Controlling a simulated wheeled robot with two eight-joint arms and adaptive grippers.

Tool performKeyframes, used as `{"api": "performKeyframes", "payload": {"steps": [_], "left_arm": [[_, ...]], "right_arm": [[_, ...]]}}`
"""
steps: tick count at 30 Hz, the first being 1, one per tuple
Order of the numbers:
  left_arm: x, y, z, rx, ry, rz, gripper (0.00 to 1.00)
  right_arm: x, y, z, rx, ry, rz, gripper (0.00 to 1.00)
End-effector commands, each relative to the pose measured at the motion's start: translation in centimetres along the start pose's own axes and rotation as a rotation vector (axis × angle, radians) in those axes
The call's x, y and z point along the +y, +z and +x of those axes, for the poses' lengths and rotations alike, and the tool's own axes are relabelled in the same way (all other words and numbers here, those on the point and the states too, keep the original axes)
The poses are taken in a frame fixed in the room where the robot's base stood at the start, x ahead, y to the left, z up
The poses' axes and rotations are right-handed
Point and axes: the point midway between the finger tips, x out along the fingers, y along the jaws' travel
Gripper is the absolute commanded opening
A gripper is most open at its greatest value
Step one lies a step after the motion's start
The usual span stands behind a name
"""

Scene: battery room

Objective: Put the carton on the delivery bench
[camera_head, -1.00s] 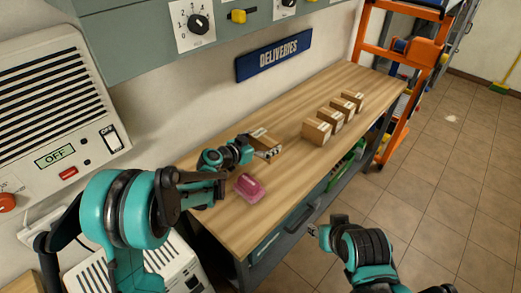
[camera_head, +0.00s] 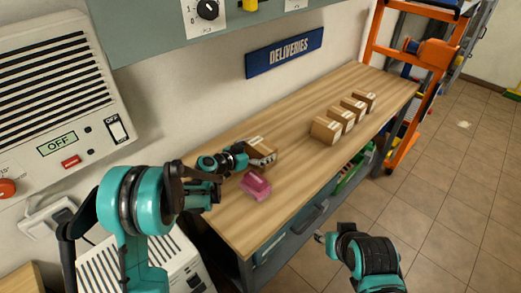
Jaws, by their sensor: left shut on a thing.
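The carton (camera_head: 261,146) is a brown box with a pale label, at the wall side of the wooden delivery bench (camera_head: 290,190), below the blue DELIVERIES sign (camera_head: 284,53). My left gripper (camera_head: 256,160) reaches in from the left and is shut on it. The gripper hides part of the carton, and I cannot tell whether its underside touches the bench top. My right gripper (camera_head: 322,238) is off the front edge of the bench, over the floor. Its fingers are too small to tell whether they are open or shut.
A pink object (camera_head: 256,185) lies on the bench just in front of the carton. Several similar brown boxes (camera_head: 326,130) stand in a row farther right. Bare bench top lies between them. An orange ladder-like frame (camera_head: 412,75) stands beyond the bench's far end.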

Motion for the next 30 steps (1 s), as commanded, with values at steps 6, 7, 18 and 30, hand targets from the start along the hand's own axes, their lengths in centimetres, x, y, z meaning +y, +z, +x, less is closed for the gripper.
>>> {"api": "performKeyframes", "payload": {"steps": [6, 7, 18, 30], "left_arm": [[0.0, 0.1, 0.0, 0.000, 0.000, 0.000, 1.00], [0.0, 0.1, 0.0, 0.000, 0.000, 0.000, 1.00], [-0.1, -0.3, -2.2, -0.001, -0.003, 0.000, 1.00], [-0.1, -0.3, -10.4, 0.000, -0.003, -0.001, 1.00]], "right_arm": [[0.0, 0.1, 0.1, 0.000, 0.000, 0.000, 0.40], [0.0, 0.1, 0.1, 0.000, 0.000, 0.000, 0.40], [0.0, -0.5, -0.7, 0.000, 0.000, 0.000, 0.40], [0.0, -1.7, -2.4, 0.000, 0.000, 0.000, 0.40]]}}
